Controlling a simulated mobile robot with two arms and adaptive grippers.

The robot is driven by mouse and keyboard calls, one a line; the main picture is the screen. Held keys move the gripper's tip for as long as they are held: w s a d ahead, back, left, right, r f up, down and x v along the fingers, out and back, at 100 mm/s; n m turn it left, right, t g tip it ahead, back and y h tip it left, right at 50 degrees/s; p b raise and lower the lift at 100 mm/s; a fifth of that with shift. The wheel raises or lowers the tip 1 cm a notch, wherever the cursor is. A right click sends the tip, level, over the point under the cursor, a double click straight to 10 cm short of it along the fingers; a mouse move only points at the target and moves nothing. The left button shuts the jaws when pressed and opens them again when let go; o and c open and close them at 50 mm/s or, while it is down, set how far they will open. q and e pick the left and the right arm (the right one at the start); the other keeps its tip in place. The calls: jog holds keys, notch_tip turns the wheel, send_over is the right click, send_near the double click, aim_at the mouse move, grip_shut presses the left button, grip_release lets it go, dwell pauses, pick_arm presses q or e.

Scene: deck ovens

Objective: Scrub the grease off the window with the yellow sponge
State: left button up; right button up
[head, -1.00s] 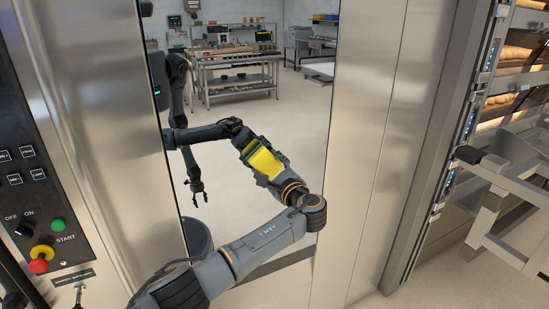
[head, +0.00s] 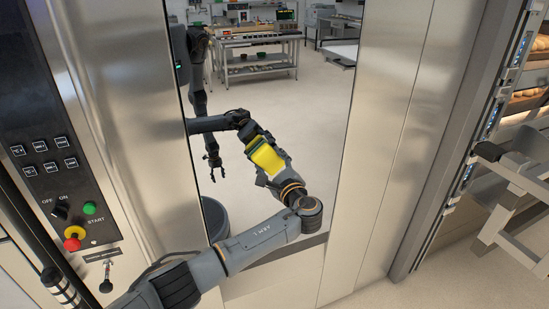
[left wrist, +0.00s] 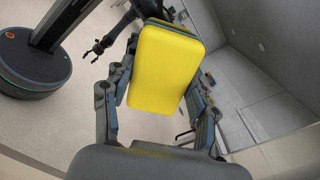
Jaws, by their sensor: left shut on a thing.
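The window (head: 325,120) is a tall, mirror-like pane between steel panels in the head view. It reflects the room and my own body. My left gripper (head: 268,165) is shut on the yellow sponge (head: 265,155) and holds it up before the window. I cannot tell whether the sponge touches the glass. In the left wrist view, the sponge (left wrist: 165,70) sits upright between the two fingers (left wrist: 160,105), its broad yellow face toward the camera. I cannot make out any grease. My right gripper shows only as a small reflection.
A control panel (head: 50,170) with a red-and-yellow knob (head: 74,237) and green button (head: 89,208) is at the left. A metal rack frame (head: 510,190) and bread shelves (head: 527,100) stand at the right. The table (head: 255,60) at the back appears within the pane.

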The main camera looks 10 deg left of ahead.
aim_at(260, 164)
pick_arm(q)
jog(key=shift+s+a+r+p, duration=0.25)
jog(key=shift+s+a+p, duration=0.2)
jog(key=shift+a+p, duration=0.3)
jog(key=shift+s+a+f+p, duration=0.1)
jog(key=shift+s+a+p, duration=0.25)
jog(key=shift+s+a, duration=0.15)
jog(key=shift+s+a+p, duration=0.3)
jog(key=shift+a+p, duration=0.3)
jog(key=shift+p, duration=0.2)
jog(key=shift+s+a+p, duration=0.45)
jog(key=shift+a, duration=0.2)
jog(key=shift+s+a, duration=0.1)
jog(key=shift+a, duration=0.05)
